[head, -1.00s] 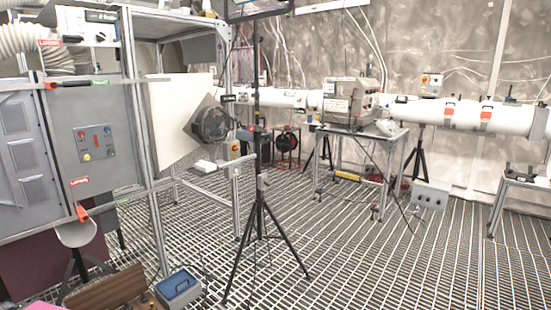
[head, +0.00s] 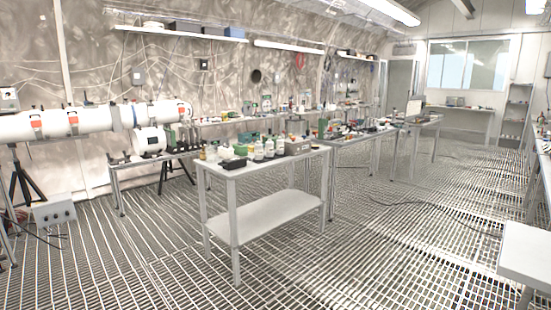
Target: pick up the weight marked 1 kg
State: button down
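I cannot make out a weight marked 1 kg in the head view. Several small items stand on the nearest grey table (head: 240,172), among them white bottles and dark trays, but they are too small to read any marking. More small items crowd the tables behind it. My gripper is not in view.
A second table (head: 345,140) stands behind the nearest one. A white pipe (head: 90,122) runs along the left wall, with a grey box (head: 54,213) on the floor below. A white table corner (head: 526,252) juts in at right. The grated floor (head: 385,245) between is open, with a dark cable (head: 440,210) across it.

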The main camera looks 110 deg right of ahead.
aim_at(202, 154)
jog(key=z, duration=3.55)
jog(key=u, duration=0.55)
jog(key=i+l+u, duration=0.65)
jog(key=l+u, duration=0.2)
jog(key=i+l+u, duration=0.15)
jog(key=l+u, duration=0.15)
jog(key=l, duration=0.15)
